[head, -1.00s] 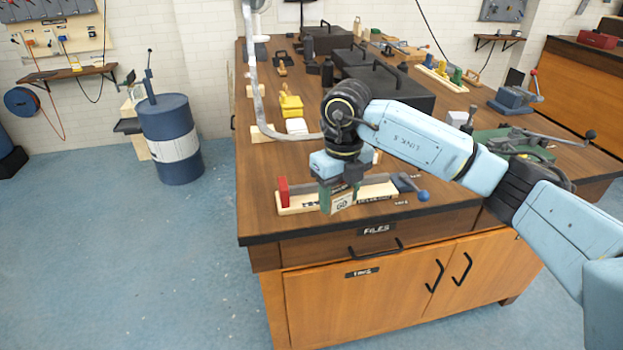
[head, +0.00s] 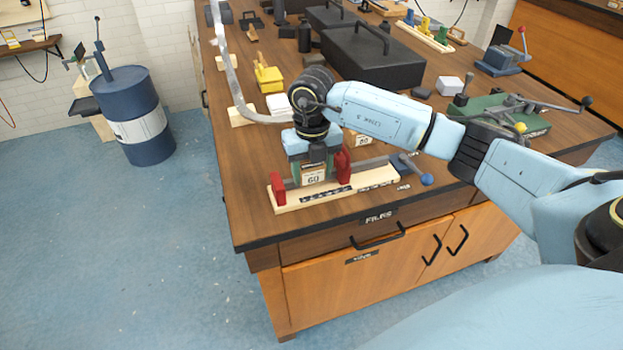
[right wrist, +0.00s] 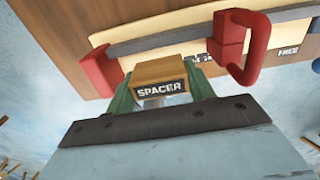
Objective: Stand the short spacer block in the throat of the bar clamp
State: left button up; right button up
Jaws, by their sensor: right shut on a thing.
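The bar clamp lies on a pale wooden base (head: 372,181) near the front edge of the bench. Its red end jaw (head: 278,189) is at the left and its other red jaw (head: 343,166) is right of the gripper; both show in the right wrist view, as the end jaw (right wrist: 100,72) and the other jaw (right wrist: 240,45). My left gripper is out of view.
The clamp's blue-knobbed handle (head: 426,179) sticks out at the right. A green base with a lever tool (head: 510,112) is farther right. Black toolboxes (head: 370,62) and a yellow block (head: 268,78) stand behind. The bench's front left is clear.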

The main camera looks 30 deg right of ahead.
aim_at(312, 180)
jog(key=shift+f, duration=1.6)
jog(key=shift+f, duration=0.2)
jog(key=o, duration=1)
jog(key=shift+o, duration=0.2)
jog(key=shift+r, duration=0.15)
notch_tip(312, 180, up, 12)
jog(key=shift+r, duration=0.1)
